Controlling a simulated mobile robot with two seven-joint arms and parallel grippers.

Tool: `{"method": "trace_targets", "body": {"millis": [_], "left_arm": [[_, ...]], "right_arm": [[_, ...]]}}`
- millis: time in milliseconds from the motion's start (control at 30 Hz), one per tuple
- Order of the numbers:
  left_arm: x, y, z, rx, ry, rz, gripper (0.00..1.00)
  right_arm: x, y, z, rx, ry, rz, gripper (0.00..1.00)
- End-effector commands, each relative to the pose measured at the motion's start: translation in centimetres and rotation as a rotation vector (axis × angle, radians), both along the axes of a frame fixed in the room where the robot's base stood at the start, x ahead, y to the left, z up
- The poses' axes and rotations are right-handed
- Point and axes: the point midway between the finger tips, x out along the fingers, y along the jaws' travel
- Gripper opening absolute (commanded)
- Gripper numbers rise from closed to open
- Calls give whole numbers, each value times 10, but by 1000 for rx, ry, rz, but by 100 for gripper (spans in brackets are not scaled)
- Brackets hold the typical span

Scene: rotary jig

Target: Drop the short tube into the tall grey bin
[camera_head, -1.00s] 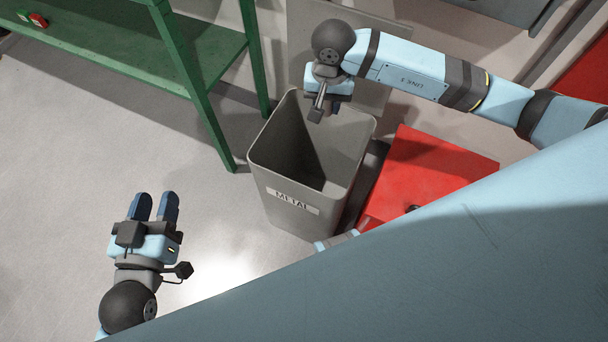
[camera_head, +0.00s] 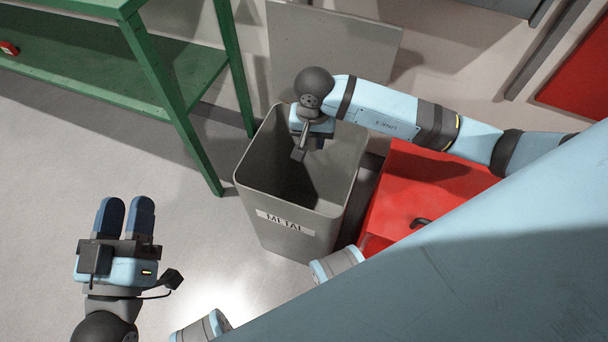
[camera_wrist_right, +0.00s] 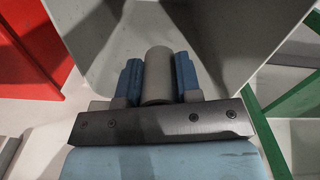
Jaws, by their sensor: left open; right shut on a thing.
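The tall grey bin (camera_head: 262,215), labelled METAL, stands upright on the floor in the middle of the head view. Its open top faces up. My right gripper (camera_head: 318,146) points down over the bin's opening. In the right wrist view it is shut on the short tube (camera_wrist_right: 158,75), a grey cylinder held between two blue fingers, with the bin's inner wall (camera_wrist_right: 225,40) behind it. In the head view the tube is hidden by the gripper. My left gripper (camera_head: 125,218) is open and empty, over the floor left of the bin.
A green shelf frame (camera_head: 165,95) stands left of and behind the bin. A red box (camera_head: 425,190) with a black handle is close to the bin's right side. A grey panel (camera_head: 335,45) stands behind. The floor at left is clear.

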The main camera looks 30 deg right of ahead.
Motion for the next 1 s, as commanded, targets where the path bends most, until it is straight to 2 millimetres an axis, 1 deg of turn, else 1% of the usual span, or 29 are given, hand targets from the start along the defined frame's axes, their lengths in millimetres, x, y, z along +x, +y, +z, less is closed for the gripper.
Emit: {"method": "trace_targets", "body": {"millis": [33,267,300,367,400,667,767,867,967,1000], "left_arm": [[0,0,-1,0,2,-2,43],[0,0,-1,1,3,-3,43],[0,0,-1,1,3,-3,43],[0,0,-1,1,3,-3,43],[0,0,-1,1,3,-3,43],[0,-1,-1,1,3,-3,43],[0,0,1,1,1,-1,43],[0,0,8,-1,-10,1,43],[-1,2,17,-12,-36,11,43],[-1,3,15,-2,-22,16,43]], "right_arm": [[0,0,-3,1,1,0,8],[0,0,-2,1,-1,1,8],[0,0,-2,1,-1,1,39],[0,0,-2,1,-1,1,53],[0,0,-2,1,-1,1,62],[0,0,-1,1,-1,1,62],[1,0,4,0,-2,1,62],[1,0,19,0,-5,1,62],[2,0,40,0,-6,2,62],[1,0,49,0,-6,2,62]]}}
